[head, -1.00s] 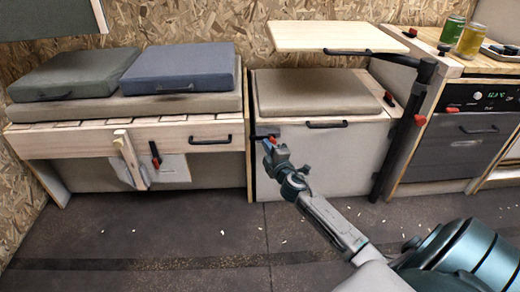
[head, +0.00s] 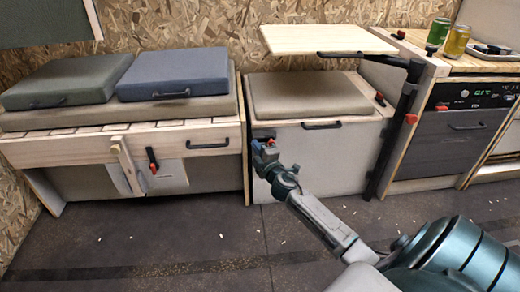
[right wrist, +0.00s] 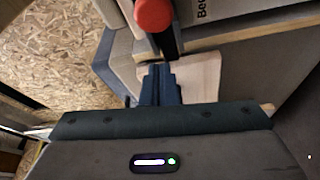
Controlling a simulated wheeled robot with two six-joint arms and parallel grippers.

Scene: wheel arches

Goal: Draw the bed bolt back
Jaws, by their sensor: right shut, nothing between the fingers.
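The bed bolt appears to be a dark fitting with a red knob (head: 271,142) at the right end of the slatted bed bench, beside the seat box. In the right wrist view the red knob (right wrist: 154,14) sits just beyond my fingertips, by a black bar and a label partly reading "Be". My right gripper (head: 258,149) is at the fitting, its fingers shut and empty. The fingers also show in the right wrist view (right wrist: 159,82), short of the knob. Whether they touch the fitting is unclear. My left gripper is out of view.
The bed bench (head: 90,144) carries green and blue cushions and has another red-tipped lever (head: 152,161) on its front. A seat box (head: 320,160) stands to the right under a small tabletop (head: 325,40) on a black post. The floor in front is mostly clear.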

